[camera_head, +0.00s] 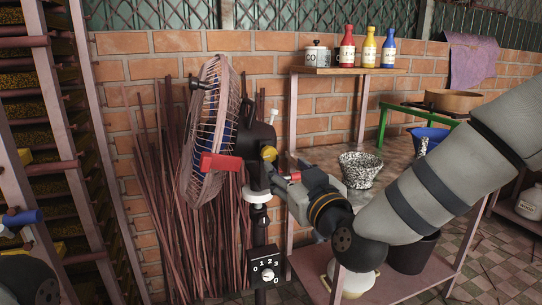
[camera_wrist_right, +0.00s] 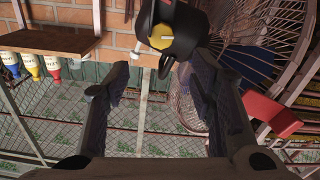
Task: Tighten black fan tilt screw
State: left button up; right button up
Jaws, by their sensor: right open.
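The standing fan (camera_head: 205,135) has a round wire grille and a black motor housing (camera_head: 257,137) on a dark pole. A yellow knob (camera_head: 269,153) sits on the housing; it also shows in the wrist view (camera_wrist_right: 174,40). A small black part (camera_wrist_right: 165,68) below the knob in the wrist view may be the tilt screw; I cannot tell for sure. My right gripper (camera_wrist_right: 158,92) is open, its two fingers apart with nothing between them, pointing toward the fan joint. In the head view, my right gripper (camera_head: 279,178) is beside the pole. My left gripper is not visible.
A red block (camera_head: 221,162) is in front of the grille. A numbered control box (camera_head: 265,268) is low on the pole. A wooden shelf (camera_head: 340,71) holds a pot and bottles. A speckled bucket (camera_head: 360,169) stands behind my right arm. Sticks lean on the brick wall.

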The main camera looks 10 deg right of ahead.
aim_at(270, 154)
jog(key=x, duration=0.3)
jog(key=b+x, duration=0.1)
jog(key=x, duration=0.2)
jog(key=f+x, duration=0.1)
jog(key=x, duration=0.2)
jog(key=shift+w+a+f, duration=0.1)
jog(key=shift+w, duration=0.2)
jog(key=shift+w+a+r, duration=0.1)
jog(key=shift+w+r, duration=0.1)
jog(key=shift+w, duration=0.3)
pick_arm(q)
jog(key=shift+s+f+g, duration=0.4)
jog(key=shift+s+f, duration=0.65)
pick_arm(e)
jog(key=c, duration=1.2)
